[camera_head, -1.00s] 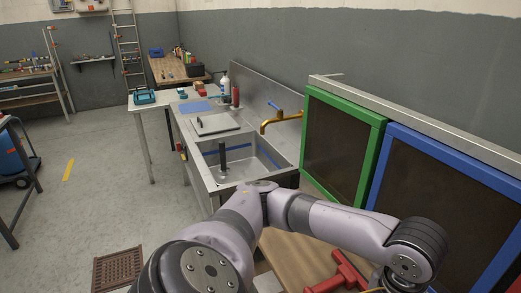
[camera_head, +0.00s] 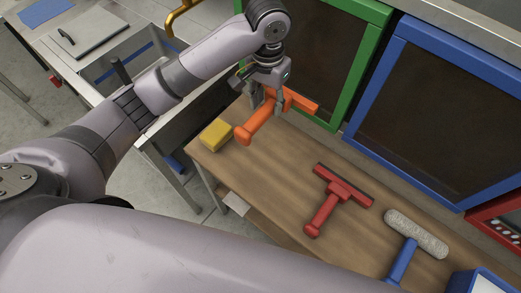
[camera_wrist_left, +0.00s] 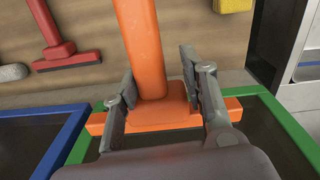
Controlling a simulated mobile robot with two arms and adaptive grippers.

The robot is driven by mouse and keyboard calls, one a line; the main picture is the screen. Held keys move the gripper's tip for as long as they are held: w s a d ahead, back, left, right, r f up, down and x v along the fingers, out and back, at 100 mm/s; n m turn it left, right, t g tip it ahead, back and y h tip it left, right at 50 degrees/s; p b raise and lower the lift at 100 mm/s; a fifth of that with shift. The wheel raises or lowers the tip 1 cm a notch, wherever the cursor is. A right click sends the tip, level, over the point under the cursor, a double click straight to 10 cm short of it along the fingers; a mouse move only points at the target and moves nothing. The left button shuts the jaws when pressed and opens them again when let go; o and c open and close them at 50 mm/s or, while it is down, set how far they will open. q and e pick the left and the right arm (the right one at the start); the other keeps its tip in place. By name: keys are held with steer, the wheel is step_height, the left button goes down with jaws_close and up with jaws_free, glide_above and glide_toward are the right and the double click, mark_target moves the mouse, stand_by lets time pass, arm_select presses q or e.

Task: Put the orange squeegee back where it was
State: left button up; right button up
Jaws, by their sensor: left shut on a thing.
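The orange squeegee (camera_head: 261,120) is in my left gripper (camera_head: 266,104), near the left end of the wooden bench (camera_head: 292,164). My left gripper is shut on it where the handle meets the head. In the left wrist view the orange squeegee (camera_wrist_left: 141,50) lies between the two fingers (camera_wrist_left: 160,95), its head crosswise behind them. In the head view the squeegee is over the bench, between the yellow sponge and the green frame; I cannot tell whether it touches the wood. My right gripper is not in view.
A yellow sponge (camera_head: 215,135) lies at the bench's left end. A red squeegee (camera_head: 331,196) and a grey roller with blue handle (camera_head: 415,236) lie to the right. Green (camera_head: 352,88) and blue (camera_head: 377,105) framed panels stand behind. A sink (camera_head: 135,62) is at upper left.

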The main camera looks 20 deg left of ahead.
mark_target(271, 113)
arm_select(q)
steer(key=f, duration=0.2)
steer(key=d+f, duration=0.1)
steer(key=shift+s+f+b, duration=0.1)
steer(key=shift+f+b, duration=0.2)
steer(key=shift+f, duration=0.1)
steer(key=f, duration=0.5)
steer(key=f+p, duration=0.1)
steer(key=f, duration=0.5)
steer(key=shift+w+a+f+p, duration=0.1)
steer(key=shift+w+f+p, duration=0.1)
steer(key=shift+p, duration=0.1)
steer(key=shift+f, duration=0.65)
step_height(271, 113, down, 3)
steer(key=shift+r, duration=0.2)
steer(key=shift+f, duration=0.55)
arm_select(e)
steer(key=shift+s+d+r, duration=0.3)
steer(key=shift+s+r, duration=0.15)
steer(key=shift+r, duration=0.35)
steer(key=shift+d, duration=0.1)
